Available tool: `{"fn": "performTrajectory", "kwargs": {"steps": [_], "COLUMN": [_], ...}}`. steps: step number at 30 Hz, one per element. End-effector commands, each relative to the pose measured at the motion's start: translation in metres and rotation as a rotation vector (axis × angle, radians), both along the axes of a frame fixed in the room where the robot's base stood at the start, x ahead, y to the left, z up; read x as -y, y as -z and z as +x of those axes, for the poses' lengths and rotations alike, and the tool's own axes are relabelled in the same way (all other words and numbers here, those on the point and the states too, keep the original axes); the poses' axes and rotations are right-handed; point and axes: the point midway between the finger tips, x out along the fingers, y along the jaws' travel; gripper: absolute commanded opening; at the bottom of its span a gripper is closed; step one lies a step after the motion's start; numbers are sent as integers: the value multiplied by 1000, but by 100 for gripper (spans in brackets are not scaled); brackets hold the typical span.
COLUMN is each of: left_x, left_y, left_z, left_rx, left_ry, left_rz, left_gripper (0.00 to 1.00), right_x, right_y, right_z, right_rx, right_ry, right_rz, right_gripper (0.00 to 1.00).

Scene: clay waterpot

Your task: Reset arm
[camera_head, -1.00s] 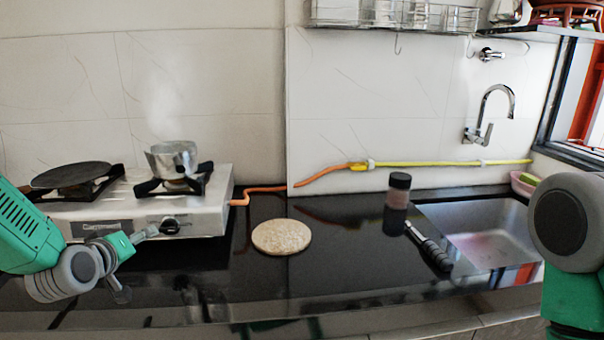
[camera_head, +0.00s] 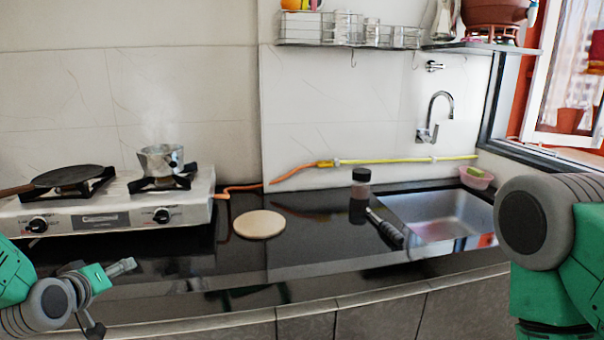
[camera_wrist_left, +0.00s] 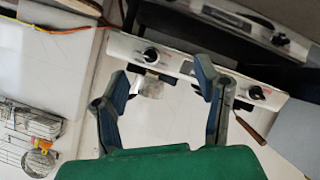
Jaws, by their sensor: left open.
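My left gripper (camera_head: 112,296) is open and empty at the lower left of the head view, in front of the counter and below the stove. Its two fingers are spread in the left wrist view (camera_wrist_left: 162,80). The stove front with its knobs (camera_wrist_left: 151,55) lies beyond the fingers there, with a visible gap. The white stove (camera_head: 140,212) stands apart from the gripper, with a small steaming metal pot (camera_head: 158,160) on its right burner. My right arm (camera_head: 545,250) comes in at the right edge; its gripper is not visible.
A dark pan (camera_head: 68,176) sits on the left burner. A round board (camera_head: 260,224), a dark-lidded jar (camera_head: 360,184) and a black-handled tool (camera_head: 384,227) rest on the black counter near the sink (camera_head: 430,213). A clay pot (camera_head: 494,12) stands on the high shelf.

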Motion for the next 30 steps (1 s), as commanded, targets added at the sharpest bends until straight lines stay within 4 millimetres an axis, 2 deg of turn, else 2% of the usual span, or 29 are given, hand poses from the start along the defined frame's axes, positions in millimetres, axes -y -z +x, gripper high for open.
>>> {"fn": "performTrajectory", "kwargs": {"steps": [8,11,14,17,21,24,27,30], "left_x": [35,48,65,84,109,120,126,128], "left_y": [59,85,118,156,206,226,237,241], "left_z": [-40,-62,-93,-139,-227,-284,-327,-352], "left_rx": [-170,-250,-356,-494,-724,-863,-964,-1022], "left_ry": [91,134,192,273,414,504,572,613], "left_rz": [62,90,124,168,237,277,303,318], "left_gripper": [57,57,57,57,57,57,57,57], "right_x": [0,0,0,0,0,0,0,0], "right_y": [0,0,0,0,0,0,0,0], "right_z": [0,0,0,0,0,0,0,0], "right_rx": [1,0,0,0,0,0,0,0], "right_ry": [0,0,0,0,0,0,0,0], "right_rz": [0,0,0,0,0,0,0,0], "right_gripper": [40,40,40,40,40,40,40,40]}}
